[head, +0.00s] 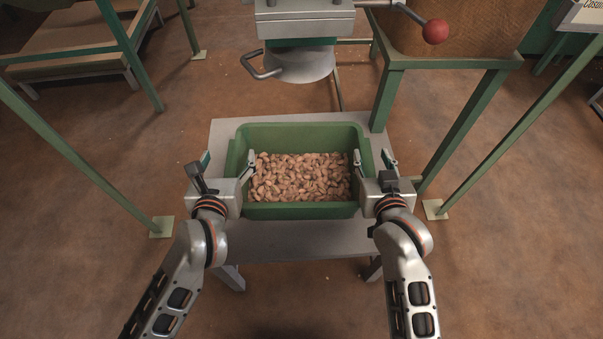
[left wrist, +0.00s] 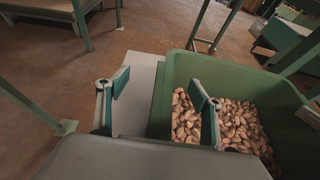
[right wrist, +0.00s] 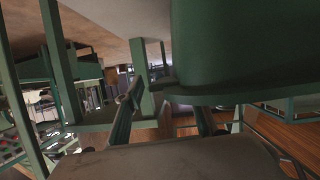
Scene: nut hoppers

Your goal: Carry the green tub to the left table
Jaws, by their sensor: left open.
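The green tub (head: 300,210), full of light brown nuts (head: 300,178), stands on a small grey table (head: 300,238) in the head view. My left gripper (head: 227,160) is open at the tub's left wall. In the left wrist view, one finger is outside the wall over the table and the other is inside over the nuts. My right gripper (head: 373,158) is at the right wall, its fingers apart, one inside and one outside. In the right wrist view its fingers (right wrist: 165,115) are also apart, close to a large green surface; contact cannot be told.
A grey hopper outlet (head: 300,65) with a hook handle and a red-knobbed lever (head: 435,31) is behind the tub. Green posts stand at both sides.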

